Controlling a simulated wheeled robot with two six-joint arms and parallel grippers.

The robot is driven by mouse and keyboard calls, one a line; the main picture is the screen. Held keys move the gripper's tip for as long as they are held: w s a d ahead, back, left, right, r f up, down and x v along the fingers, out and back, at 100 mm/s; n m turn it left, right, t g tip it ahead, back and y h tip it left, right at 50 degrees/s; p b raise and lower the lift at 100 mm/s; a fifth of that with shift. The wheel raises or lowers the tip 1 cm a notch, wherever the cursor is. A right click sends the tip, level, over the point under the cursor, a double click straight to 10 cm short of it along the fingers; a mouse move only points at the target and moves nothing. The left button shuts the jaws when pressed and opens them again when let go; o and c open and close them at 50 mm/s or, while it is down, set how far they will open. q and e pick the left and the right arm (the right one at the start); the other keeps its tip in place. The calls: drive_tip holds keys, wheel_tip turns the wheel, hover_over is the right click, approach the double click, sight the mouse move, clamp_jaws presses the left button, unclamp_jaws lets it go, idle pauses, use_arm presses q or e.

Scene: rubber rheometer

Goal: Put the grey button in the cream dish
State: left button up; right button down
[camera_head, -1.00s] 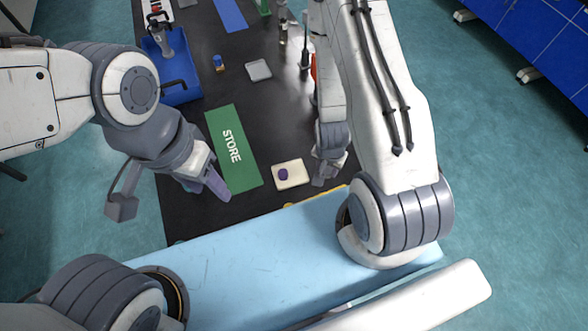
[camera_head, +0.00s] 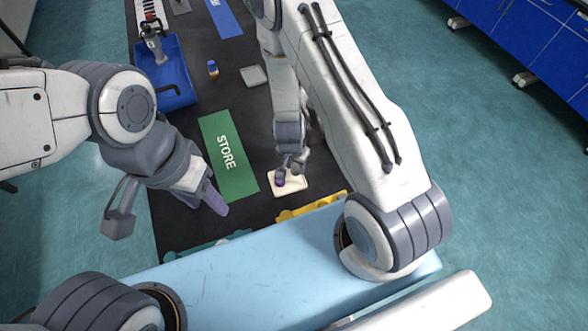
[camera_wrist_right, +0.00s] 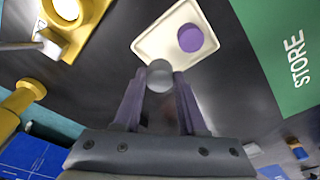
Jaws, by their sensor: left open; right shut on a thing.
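The cream dish (camera_head: 291,187) lies on the black table; it also shows in the wrist view (camera_wrist_right: 160,38). A purple button (camera_wrist_right: 190,38) lies inside it, also seen in the head view (camera_head: 281,181). My right gripper (camera_head: 290,166) is at the dish's far edge. In the wrist view, its fingers (camera_wrist_right: 159,80) are shut on the grey button (camera_wrist_right: 160,74), which overlaps the dish's near edge in that picture. I cannot tell how high the button is above it. My left gripper (camera_head: 214,199) is open and empty, to the left of the dish.
A green STORE mat (camera_head: 238,181) lies left of the dish. A yellow fixture (camera_head: 316,206) stands close in front of it. A blue tray (camera_head: 180,84), a small blue-and-orange item (camera_head: 213,69) and a grey square (camera_head: 253,76) are farther back.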

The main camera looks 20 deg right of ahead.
sight(294, 173)
wheel_tip(294, 173, down, 4)
drive_tip(key=shift+w+a+p, duration=0.1)
drive_tip(key=shift+p, duration=0.35)
drive_tip(key=shift+f, duration=0.15)
drive_tip(key=shift+f, duration=0.2)
drive_tip(key=shift+c, duration=2.3)
unclamp_jaws()
drive_tip(key=shift+r, duration=0.1)
